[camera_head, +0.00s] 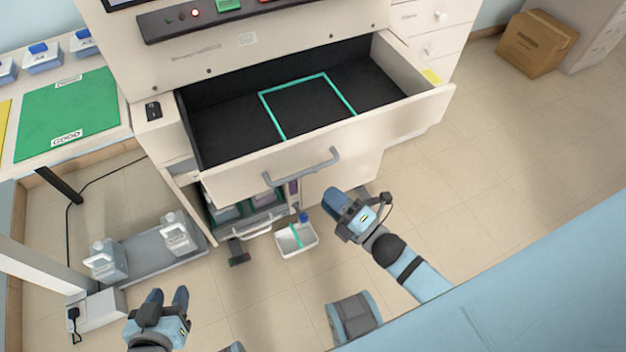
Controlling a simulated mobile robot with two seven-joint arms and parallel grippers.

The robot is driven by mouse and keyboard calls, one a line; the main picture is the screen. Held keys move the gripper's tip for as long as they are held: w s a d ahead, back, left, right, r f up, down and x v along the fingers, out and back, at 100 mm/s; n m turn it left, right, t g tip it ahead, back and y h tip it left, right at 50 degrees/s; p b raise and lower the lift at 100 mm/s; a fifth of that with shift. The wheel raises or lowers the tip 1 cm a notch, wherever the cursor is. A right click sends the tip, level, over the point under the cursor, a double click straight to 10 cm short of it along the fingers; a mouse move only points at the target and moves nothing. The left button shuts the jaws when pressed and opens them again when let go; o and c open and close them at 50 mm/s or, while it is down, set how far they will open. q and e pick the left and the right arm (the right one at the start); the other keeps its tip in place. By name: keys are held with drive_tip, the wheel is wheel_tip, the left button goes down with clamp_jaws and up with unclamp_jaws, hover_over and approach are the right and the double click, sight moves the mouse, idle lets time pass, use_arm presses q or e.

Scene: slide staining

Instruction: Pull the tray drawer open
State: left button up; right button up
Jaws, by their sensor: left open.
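The tray drawer (330,141) stands pulled out from the white cabinet. Its black interior (225,125) is empty apart from a teal outlined square (312,100). A grey bar handle (303,173) runs across the drawer's front. My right gripper (336,202) is just below and to the right of the handle and looks apart from it. Its fingers overlap in this view, so I cannot tell whether they are open. My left gripper (167,298) is low at the left, well away from the drawer, with its fingers apart and nothing between them.
Below the drawer is an open lower compartment (250,222) with a small white tray (297,239) in front. Jugs (105,259) stand on a grey floor platform at left. A table with a green mat (70,115) is at far left. Floor at right is clear up to a cardboard box (537,43).

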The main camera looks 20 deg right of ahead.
drive_tip(key=shift+v, duration=2.3)
